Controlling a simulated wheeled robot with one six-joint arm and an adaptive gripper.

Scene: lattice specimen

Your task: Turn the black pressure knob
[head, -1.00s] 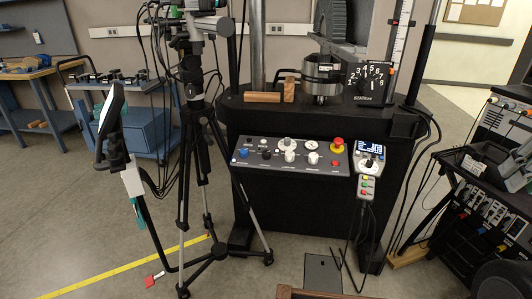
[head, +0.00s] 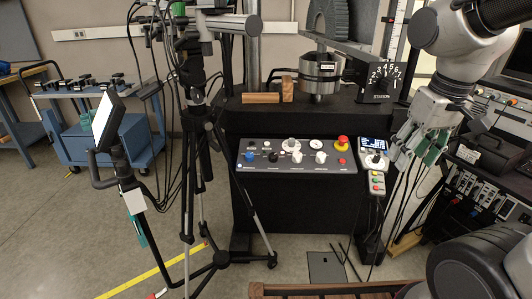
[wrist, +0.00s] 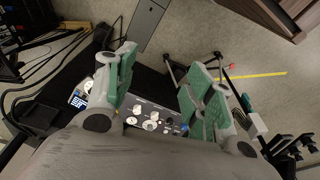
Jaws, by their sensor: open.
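The grey control panel (head: 318,171) slopes on the front of the black test machine. A small black knob (head: 273,157) sits on its left part, just right of a blue knob (head: 249,157). Its label is too small to read. My gripper (head: 418,158) is open and empty, fingers pointing down, to the right of the panel and apart from it. In the wrist view, the panel (wrist: 150,108) shows upside down between my gripper's (wrist: 158,72) spread green-padded fingers; the black knob is hard to pick out there.
White knobs (head: 321,157) and a red button (head: 342,142) share the panel. A pendant (head: 375,163) hangs at its right. A tripod (head: 192,150) stands close left of the panel. A cart of instruments (head: 490,190) is at right. Floor in front is partly clear.

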